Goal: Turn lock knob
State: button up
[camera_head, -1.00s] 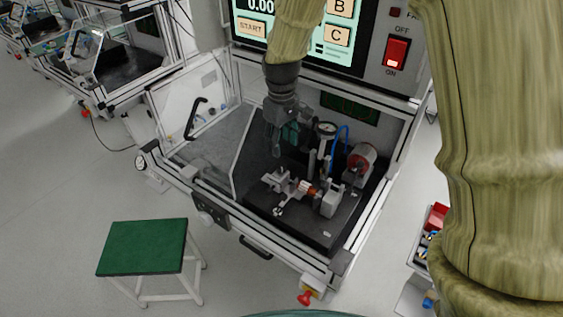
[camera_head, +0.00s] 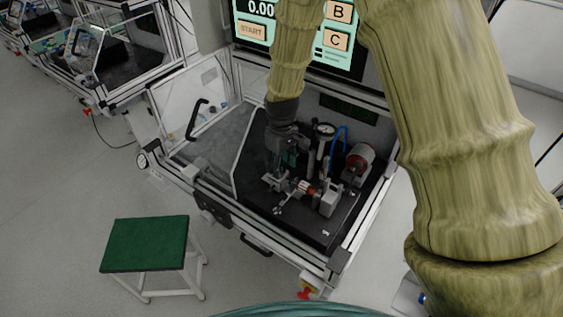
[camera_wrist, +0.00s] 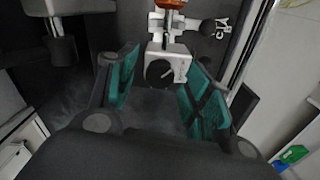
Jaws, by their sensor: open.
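The lock knob (camera_wrist: 159,73) is a round black knob with a pale line across its face, on a light grey block (camera_wrist: 178,55) of the fixture. In the wrist view it lies between the two teal-padded fingers of my gripper (camera_wrist: 163,78). The fingers are open, with a gap visible on both sides of the knob. In the head view my gripper (camera_head: 281,163) is low inside the test station, beside the left end of the metal fixture (camera_head: 285,187). The knob itself is hidden or too small to tell there.
An orange-copper part (camera_head: 305,187) sits in the fixture on the black base plate (camera_head: 310,228). A dial gauge (camera_head: 325,130) and a red-faced cylinder (camera_head: 360,156) stand behind and to the right. The station's clear door (camera_head: 196,98) is open. A green stool (camera_head: 146,243) stands in front.

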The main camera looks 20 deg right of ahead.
jog(key=shift+c, duration=0.3)
jog(key=c, duration=1)
jog(key=shift+m, duration=0.4)
jog(key=m, duration=0.3)
jog(key=shift+m, duration=0.4)
jog(key=m, duration=0.4)
jog(key=shift+m+p, duration=0.3)
jog(key=shift+p, duration=0.1)
jog(key=m, duration=0.4)
jog(key=shift+p, duration=0.35)
jog(key=shift+m+p, duration=0.35)
jog(key=shift+m, duration=1.75)
